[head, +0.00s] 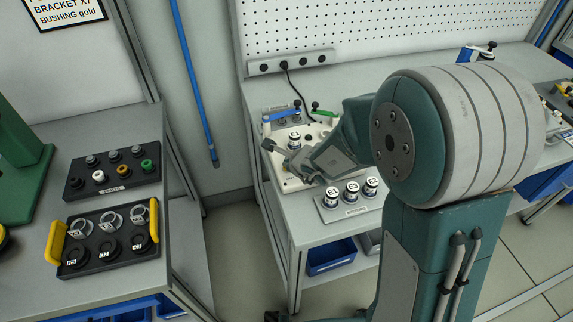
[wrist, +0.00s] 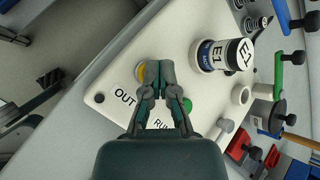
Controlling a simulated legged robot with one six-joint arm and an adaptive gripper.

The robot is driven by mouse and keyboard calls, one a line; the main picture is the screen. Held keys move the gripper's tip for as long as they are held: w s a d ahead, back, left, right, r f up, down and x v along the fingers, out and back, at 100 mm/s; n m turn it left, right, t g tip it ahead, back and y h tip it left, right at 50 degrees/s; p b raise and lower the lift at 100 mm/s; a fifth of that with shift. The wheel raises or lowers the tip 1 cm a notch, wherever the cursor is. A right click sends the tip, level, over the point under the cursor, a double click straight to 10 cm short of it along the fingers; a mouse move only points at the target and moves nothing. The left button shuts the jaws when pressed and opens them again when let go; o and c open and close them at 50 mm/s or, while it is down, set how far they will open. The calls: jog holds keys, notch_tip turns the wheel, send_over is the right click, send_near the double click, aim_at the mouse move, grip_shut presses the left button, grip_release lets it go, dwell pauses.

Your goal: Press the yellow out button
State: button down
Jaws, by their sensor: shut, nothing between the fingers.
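The yellow button (wrist: 141,73) sits on a white panel (wrist: 180,28) above the printed word OUT in the wrist view. My gripper (wrist: 160,66) is shut and empty, with its fingertips over the right part of the yellow button, hiding some of it. I cannot tell whether the tips touch it. A green button (wrist: 187,105) lies just right of my fingers, near the label RUN.
A canister marked E1 (wrist: 222,55) stands on the panel near my fingers. Blue (head: 283,113) and green (head: 322,112) handled clamps are behind. Several canisters stand on a grey tray (head: 335,214) in front. Another bench (head: 30,195) is at the left, across a floor gap.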

dwell(0.3)
jog(key=shift+r, duration=0.95)
jog(key=shift+r, duration=0.1)
jog(key=shift+r, duration=2.4)
